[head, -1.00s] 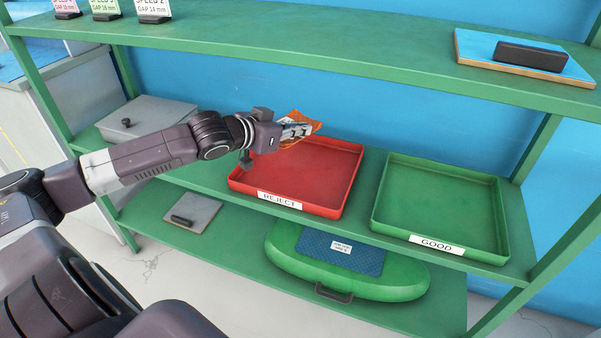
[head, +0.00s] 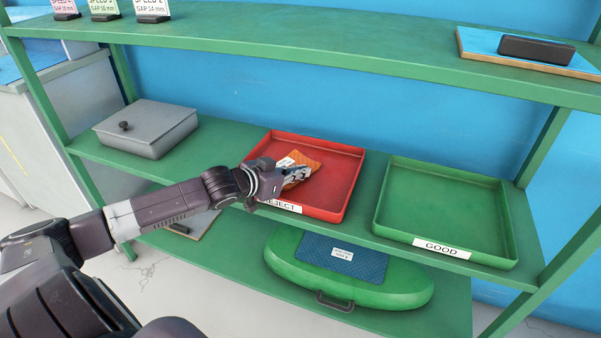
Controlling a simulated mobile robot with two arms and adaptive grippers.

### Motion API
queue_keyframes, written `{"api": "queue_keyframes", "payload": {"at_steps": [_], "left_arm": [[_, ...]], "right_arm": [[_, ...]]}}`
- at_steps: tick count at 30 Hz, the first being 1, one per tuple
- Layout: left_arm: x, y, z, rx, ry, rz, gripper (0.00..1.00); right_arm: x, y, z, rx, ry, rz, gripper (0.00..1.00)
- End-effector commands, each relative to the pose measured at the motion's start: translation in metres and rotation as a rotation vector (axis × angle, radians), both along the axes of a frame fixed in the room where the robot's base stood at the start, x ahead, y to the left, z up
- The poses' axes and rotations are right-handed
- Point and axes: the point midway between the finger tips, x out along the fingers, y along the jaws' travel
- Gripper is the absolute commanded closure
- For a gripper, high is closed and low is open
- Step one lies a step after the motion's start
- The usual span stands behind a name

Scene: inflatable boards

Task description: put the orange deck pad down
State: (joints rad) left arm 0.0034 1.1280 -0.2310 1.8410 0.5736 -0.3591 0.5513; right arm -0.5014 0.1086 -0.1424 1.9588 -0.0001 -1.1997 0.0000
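The orange deck pad (head: 312,161) is a small orange piece with a pale patch, in the head view over the red tray marked REJECT (head: 345,183). My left gripper (head: 298,174) is at the pad, and its fingers overlap the pad's near side. The fingers partly hide the pad, and I cannot tell whether they are closed on it. I also cannot tell whether the pad touches the tray floor. The green tray marked GOOD (head: 440,205) stands empty to the right. My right gripper is not in view.
A grey lidded box (head: 147,128) stands left on the same green shelf. A green inflatable board (head: 390,285) with a blue pad lies on the lower shelf. The upper shelf (head: 330,45) runs above the trays and holds a blue board with a black block (head: 536,48).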

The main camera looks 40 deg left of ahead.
Motion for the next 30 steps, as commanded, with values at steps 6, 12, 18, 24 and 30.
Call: {"api": "queue_keyframes", "payload": {"at_steps": [6, 12, 18, 24, 30], "left_arm": [[0.0, 0.0, -0.002, -0.001, 0.001, 0.0, 1.0], [0.0, 0.0, -0.002, -0.001, 0.001, 0.0, 0.78], [0.0, 0.0, -0.002, 0.0, 0.0, 0.0, 0.78], [-0.003, 0.001, 0.002, 0.0, 0.002, 0.0, 0.78], [-0.018, 0.003, 0.007, 0.0, 0.005, 0.0, 0.78]], "right_arm": [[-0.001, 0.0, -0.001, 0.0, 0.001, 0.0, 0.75], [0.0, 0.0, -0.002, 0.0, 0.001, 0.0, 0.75], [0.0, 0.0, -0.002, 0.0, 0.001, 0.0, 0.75], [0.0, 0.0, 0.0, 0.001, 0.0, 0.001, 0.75], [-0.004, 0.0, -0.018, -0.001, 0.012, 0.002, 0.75]]}}
